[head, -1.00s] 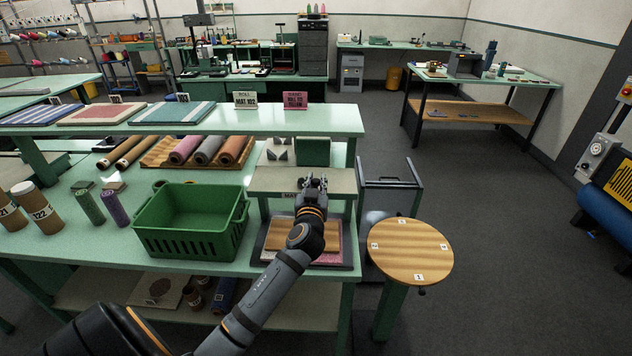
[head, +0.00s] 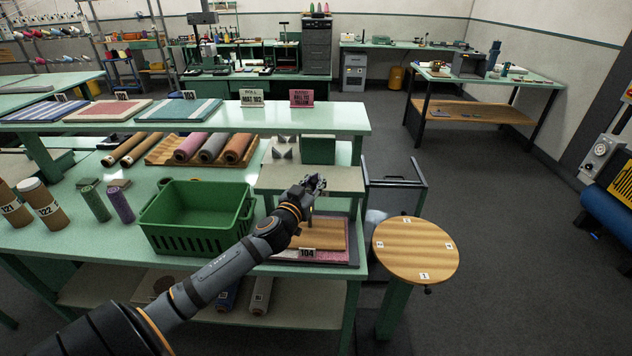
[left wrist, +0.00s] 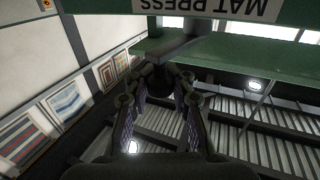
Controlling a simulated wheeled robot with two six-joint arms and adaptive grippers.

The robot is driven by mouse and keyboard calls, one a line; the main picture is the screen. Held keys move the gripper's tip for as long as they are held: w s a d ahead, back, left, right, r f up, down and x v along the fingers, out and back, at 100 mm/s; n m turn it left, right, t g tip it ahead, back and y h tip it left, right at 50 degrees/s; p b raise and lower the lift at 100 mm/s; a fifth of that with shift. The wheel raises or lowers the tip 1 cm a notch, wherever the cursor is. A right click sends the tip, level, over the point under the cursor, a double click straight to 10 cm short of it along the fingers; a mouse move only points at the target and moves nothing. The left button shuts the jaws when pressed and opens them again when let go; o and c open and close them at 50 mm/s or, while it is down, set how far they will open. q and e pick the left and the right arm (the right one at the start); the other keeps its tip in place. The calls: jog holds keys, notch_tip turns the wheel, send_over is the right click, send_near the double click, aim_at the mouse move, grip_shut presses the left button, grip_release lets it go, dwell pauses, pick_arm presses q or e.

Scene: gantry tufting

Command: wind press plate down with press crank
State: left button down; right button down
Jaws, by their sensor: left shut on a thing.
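My left gripper (head: 314,184) is at the front of the mat press, over its pale top slab (head: 343,181) in the head view. In the left wrist view the gripper (left wrist: 172,78) is shut on a grey bar, which I take for the press crank (left wrist: 180,45), below a green beam with an upside-down MAT PRESS label (left wrist: 215,5). Beneath the slab, a wooden board (head: 328,237) lies on a pinkish mat (head: 345,258) tagged 104. I cannot tell which part is the press plate or how high it stands. My right gripper is not in view.
A green crate (head: 195,225) stands left of the press, near my left forearm. A round wooden-topped stand (head: 415,250) is close on the right. A shelf with flat mats (head: 110,111) runs behind.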

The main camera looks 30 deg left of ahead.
pick_arm(q)
jog(key=shift+f, duration=0.25)
jog(key=c, duration=1.6)
grip_release()
jog(key=o, duration=0.4)
jog(key=shift+s+d+r, duration=0.15)
jog(key=shift+d+r, duration=0.05)
jog(key=shift+d, duration=0.05)
